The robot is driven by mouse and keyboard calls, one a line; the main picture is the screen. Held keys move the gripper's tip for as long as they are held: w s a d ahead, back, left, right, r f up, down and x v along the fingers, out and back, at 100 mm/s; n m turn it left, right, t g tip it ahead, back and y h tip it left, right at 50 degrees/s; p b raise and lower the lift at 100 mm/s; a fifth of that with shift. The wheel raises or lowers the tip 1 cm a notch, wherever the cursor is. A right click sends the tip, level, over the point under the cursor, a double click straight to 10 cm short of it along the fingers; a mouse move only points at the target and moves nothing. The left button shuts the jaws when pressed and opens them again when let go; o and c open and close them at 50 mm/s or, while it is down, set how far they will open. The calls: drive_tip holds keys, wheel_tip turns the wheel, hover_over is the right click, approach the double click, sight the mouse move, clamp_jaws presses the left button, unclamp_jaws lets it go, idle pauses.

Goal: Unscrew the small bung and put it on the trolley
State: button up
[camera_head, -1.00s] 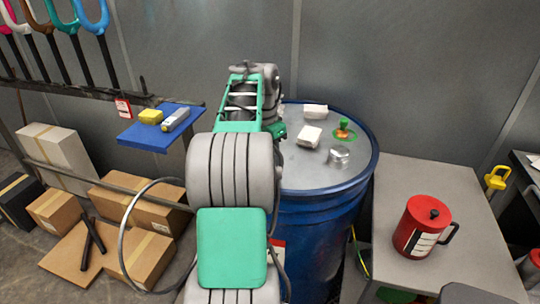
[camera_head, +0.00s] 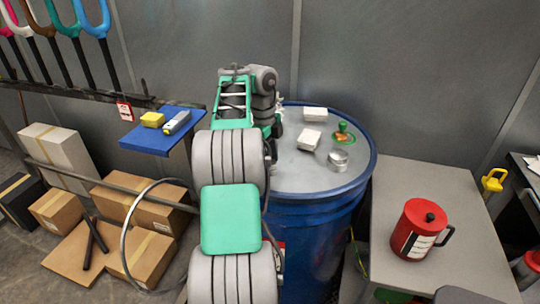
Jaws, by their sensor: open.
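The blue drum (camera_head: 318,215) stands in the middle, with a grey lid. On the lid are a silver round cap (camera_head: 338,160) near the right front and a green fitting with an orange part (camera_head: 343,132) behind it. I cannot tell which of these, if either, is the small bung. My arm reaches over the drum's left side and covers that part of the lid. My gripper is hidden behind my arm. A grey-topped surface (camera_head: 440,190) stands right of the drum and may be the trolley.
Two white blocks (camera_head: 315,114) (camera_head: 309,140) lie on the lid. A red can (camera_head: 418,232) stands on the grey top. A blue shelf (camera_head: 150,140) at left holds a yellow block (camera_head: 152,119) and a small tool (camera_head: 177,122). Cardboard boxes (camera_head: 148,204) lie on the floor at left.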

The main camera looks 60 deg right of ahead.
sight(271, 161)
drive_tip(key=m+p, duration=0.1)
drive_tip(key=m, duration=0.2)
drive_tip(key=shift+d+r+m, duration=0.1)
drive_tip(key=shift+r+m, duration=0.05)
drive_tip(key=shift+m, duration=0.25)
drive_tip(key=m+p, duration=0.1)
drive_tip(key=m, duration=0.2)
drive_tip(key=shift+y, duration=0.4)
drive_tip(key=m+p, duration=0.1)
drive_tip(key=m, duration=0.4)
drive_tip(key=shift+d+m+t, duration=0.1)
drive_tip(key=shift+m+t, duration=0.3)
drive_tip(key=shift+f+m+y, duration=0.2)
drive_tip(key=shift+m+y, duration=0.1)
drive_tip(key=shift+m, duration=0.6)
clamp_jaws()
drive_tip(key=shift+n, duration=0.6)
drive_tip(key=shift+r+p, duration=2.1)
drive_tip(key=shift+r, duration=0.05)
